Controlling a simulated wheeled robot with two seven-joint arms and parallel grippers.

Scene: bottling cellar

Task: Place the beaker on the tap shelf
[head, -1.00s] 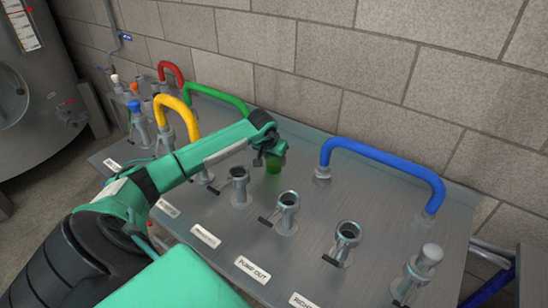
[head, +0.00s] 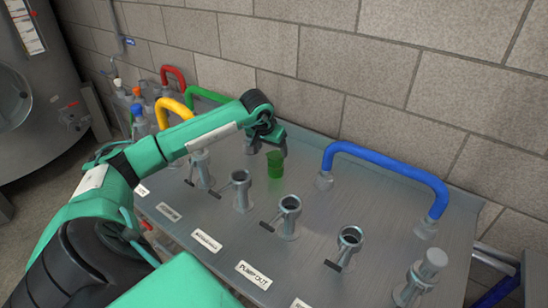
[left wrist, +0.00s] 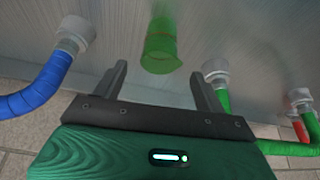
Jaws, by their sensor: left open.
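The green translucent beaker (head: 275,165) stands upright on the grey metal shelf (head: 330,195), behind the row of open pipe stubs. It also shows in the left wrist view (left wrist: 160,46), ahead of the fingers. My left gripper (head: 267,146) is just above and behind the beaker. In the left wrist view my left gripper (left wrist: 158,72) has its two fingers spread wide, with nothing held between them and the beaker beyond their tips. My right gripper is not in view.
Several upright pipe stubs (head: 288,215) with handles line the shelf's front, above white labels. A blue hose (head: 385,168) arches at right; yellow (head: 178,107), green (head: 205,94) and red hoses are at left. A block wall (head: 380,70) closes the back.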

